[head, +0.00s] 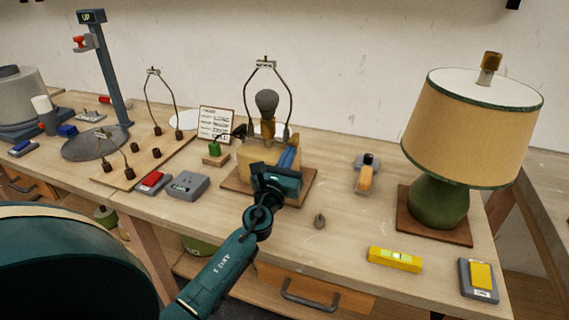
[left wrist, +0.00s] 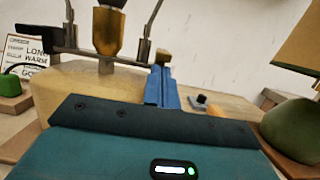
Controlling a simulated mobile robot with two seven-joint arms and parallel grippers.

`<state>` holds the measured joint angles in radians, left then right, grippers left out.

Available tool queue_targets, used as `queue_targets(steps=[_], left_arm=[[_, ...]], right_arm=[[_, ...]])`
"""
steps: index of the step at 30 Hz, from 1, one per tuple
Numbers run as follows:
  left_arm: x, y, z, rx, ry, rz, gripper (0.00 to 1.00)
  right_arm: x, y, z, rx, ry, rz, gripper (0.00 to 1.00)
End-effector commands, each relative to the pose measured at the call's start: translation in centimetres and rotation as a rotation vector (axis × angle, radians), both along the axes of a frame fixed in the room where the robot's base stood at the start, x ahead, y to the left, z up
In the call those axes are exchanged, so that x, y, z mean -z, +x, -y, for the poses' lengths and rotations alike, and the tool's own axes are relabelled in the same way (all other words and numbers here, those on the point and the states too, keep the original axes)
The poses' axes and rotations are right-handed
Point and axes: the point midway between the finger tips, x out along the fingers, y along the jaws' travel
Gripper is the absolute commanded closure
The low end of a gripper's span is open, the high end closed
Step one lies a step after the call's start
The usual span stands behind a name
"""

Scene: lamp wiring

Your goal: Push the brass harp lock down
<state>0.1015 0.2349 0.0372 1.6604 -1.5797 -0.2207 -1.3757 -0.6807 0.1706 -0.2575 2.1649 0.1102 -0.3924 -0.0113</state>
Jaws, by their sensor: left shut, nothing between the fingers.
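The lamp in work has a wooden body (head: 252,160), a brass socket with a dark bulb (head: 266,102), and a wire harp (head: 290,95) standing around the bulb. In the left wrist view the brass socket (left wrist: 108,30) stands between the harp's two legs. A small brass-brown piece (left wrist: 163,57), which looks like the harp lock, shows beside the right leg's foot. My left gripper (head: 291,148) is shut and empty, its blue fingers raised at the lamp's right side. In the wrist view the fingertips (left wrist: 161,70) are just below that piece; contact cannot be told. My right gripper is out of view.
A green lamp with a tan shade (head: 470,125) stands at right. A yellow level (head: 394,260) lies at the front. A peg board with a second harp (head: 160,105) is at left. An instruction card (head: 215,122) stands behind. The front middle of the bench is mostly clear.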

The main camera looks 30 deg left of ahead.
Motion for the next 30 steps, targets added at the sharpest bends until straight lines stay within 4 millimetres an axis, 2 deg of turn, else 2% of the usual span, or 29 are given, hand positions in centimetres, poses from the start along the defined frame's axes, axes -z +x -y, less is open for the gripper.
queue_targets(steps=[10, 18, 24, 30], left_arm=[[-0.1, 0.1, 0.0, 0.000, 0.001, 0.000, 1.00], [-2.7, 0.1, 0.0, 0.000, 0.002, 0.000, 1.00], [-2.6, 0.1, 0.0, 0.001, 0.002, 0.003, 1.00], [-2.6, 0.1, 0.0, 0.000, 0.002, 0.005, 1.00]], right_arm=[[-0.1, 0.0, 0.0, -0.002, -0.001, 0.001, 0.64], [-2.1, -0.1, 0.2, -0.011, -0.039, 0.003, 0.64], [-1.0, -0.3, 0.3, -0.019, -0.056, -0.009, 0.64], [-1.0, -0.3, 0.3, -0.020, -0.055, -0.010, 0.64]])
